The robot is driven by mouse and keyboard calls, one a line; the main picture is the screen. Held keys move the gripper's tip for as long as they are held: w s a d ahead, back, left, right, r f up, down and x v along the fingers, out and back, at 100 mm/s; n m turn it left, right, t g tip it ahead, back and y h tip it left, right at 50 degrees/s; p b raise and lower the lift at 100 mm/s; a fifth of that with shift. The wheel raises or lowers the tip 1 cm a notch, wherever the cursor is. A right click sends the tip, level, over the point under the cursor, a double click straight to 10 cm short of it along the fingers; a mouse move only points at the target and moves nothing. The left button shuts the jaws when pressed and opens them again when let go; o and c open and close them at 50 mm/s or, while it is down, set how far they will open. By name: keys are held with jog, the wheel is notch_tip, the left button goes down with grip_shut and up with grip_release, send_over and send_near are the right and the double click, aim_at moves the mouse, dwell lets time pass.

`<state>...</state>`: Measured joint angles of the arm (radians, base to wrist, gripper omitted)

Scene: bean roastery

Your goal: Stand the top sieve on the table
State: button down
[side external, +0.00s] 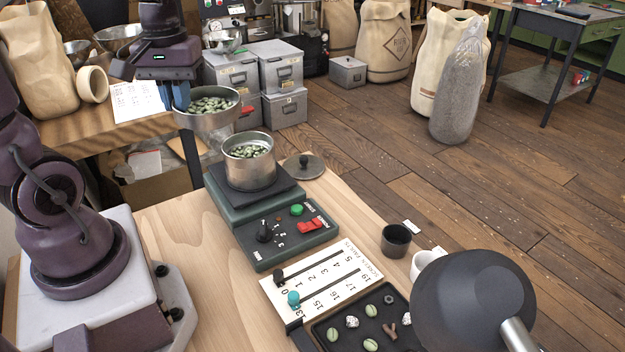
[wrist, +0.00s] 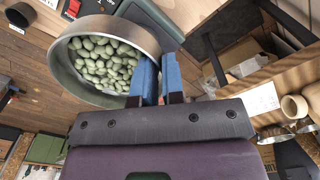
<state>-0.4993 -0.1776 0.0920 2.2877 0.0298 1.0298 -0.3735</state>
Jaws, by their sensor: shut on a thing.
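The top sieve (side external: 206,121), a round metal pan with pale green beans in it, hangs in the air behind and left of the sieve shaker (side external: 268,215). My gripper (side external: 182,104) has blue fingers shut on its near-left wall. In the wrist view the sieve (wrist: 66,75) shows its beans and roughly level rim, with my gripper (wrist: 160,78) pinching its wall. A second sieve (side external: 250,176), also with green beans, stands upright on the shaker's dark plate. The two sieves are apart. The wooden table (side external: 188,232) has bare wood left of the shaker.
A grey lid (side external: 304,167) with a knob lies right of the shaker. A white numbered board (side external: 325,285), a black bean tray (side external: 340,342), a dark cup (side external: 396,240) and a black lamp head (side external: 473,300) crowd the front right. Another wooden bench (side external: 140,128) stands behind.

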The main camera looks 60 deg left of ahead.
jog(key=shift+m, duration=0.7)
jog(key=w+f, duration=0.1)
jog(key=w, duration=0.2)
jog(key=w+a, duration=0.1)
jog(key=w, duration=0.2)
jog(key=w+a+f, duration=0.1)
jog(key=w, duration=0.2)
jog(key=shift+w+a+f, duration=0.15)
jog(key=shift+a+f, duration=0.1)
jog(key=shift+f, duration=0.05)
jog(key=m, duration=0.3)
send_over(311, 188)
notch_tip(311, 188, down, 21)
jog(key=shift+r, duration=0.1)
jog(key=shift+f, duration=2.1)
jog(key=shift+f, duration=0.15)
jog(key=c, duration=1.2)
grip_release()
